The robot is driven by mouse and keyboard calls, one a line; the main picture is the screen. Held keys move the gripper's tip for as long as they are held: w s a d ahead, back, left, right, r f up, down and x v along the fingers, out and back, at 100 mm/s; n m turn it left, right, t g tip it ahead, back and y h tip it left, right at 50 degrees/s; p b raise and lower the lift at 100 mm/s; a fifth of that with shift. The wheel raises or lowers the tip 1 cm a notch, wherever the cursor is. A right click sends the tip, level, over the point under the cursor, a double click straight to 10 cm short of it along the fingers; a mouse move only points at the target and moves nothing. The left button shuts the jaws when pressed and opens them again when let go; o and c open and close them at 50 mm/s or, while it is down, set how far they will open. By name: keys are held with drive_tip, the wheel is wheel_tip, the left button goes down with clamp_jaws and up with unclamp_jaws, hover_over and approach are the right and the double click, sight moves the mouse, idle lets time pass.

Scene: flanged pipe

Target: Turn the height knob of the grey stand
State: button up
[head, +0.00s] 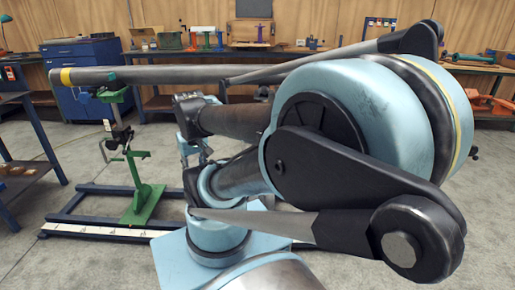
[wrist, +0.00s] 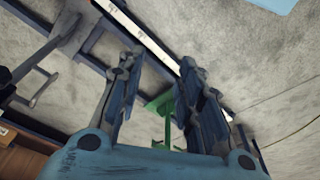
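A grey stand (wrist: 68,32) shows at the upper left of the wrist view, its foot on a dark rail. A grey bar-like part (wrist: 42,88), possibly its knob, sticks out below that; I cannot tell for sure. In the head view my arm hides the grey stand. My gripper (wrist: 160,60) is open and empty in the wrist view, its two fingers well apart. The grey stand is left of the fingers, not touching them. In the head view I cannot make out the fingers clearly.
A green stand (head: 140,195) with a handle stands on the dark rail frame (head: 70,222); its green part (wrist: 163,105) shows between my fingers. A long grey pipe (head: 160,75) with a yellow band lies across above. Workbenches and a blue cabinet (head: 85,75) line the back.

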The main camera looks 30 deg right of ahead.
drive_tip(key=shift+o, duration=1.2)
drive_tip(key=w+d+r+m+g, duration=0.1)
drive_tip(key=w+d+r+m, duration=0.2)
drive_tip(key=w+d+m, duration=0.4)
drive_tip(key=w+d+r+m, duration=0.4)
drive_tip(key=w+d+m, duration=0.2)
drive_tip(key=w+d, duration=0.25)
drive_tip(key=w+d+f+m, duration=0.2)
drive_tip(key=d+f+m, duration=0.1)
drive_tip(key=d, duration=0.5)
drive_tip(key=w+d+f+m, duration=0.2)
drive_tip(key=d+f+m, duration=0.1)
drive_tip(key=d, duration=0.5)
drive_tip(key=w+d+f+m+g, duration=0.1)
drive_tip(key=w+d+f+m, duration=0.2)
drive_tip(key=d+m, duration=0.2)
drive_tip(key=shift+d+f, duration=0.2)
drive_tip(key=shift+d, duration=1.45)
drive_tip(key=shift+s+d+f+m, duration=0.1)
drive_tip(key=shift+d+f+m, duration=0.2)
drive_tip(key=shift+f, duration=0.3)
wheel_tip(320, 180, down, 11)
drive_tip(key=shift+f, duration=0.1)
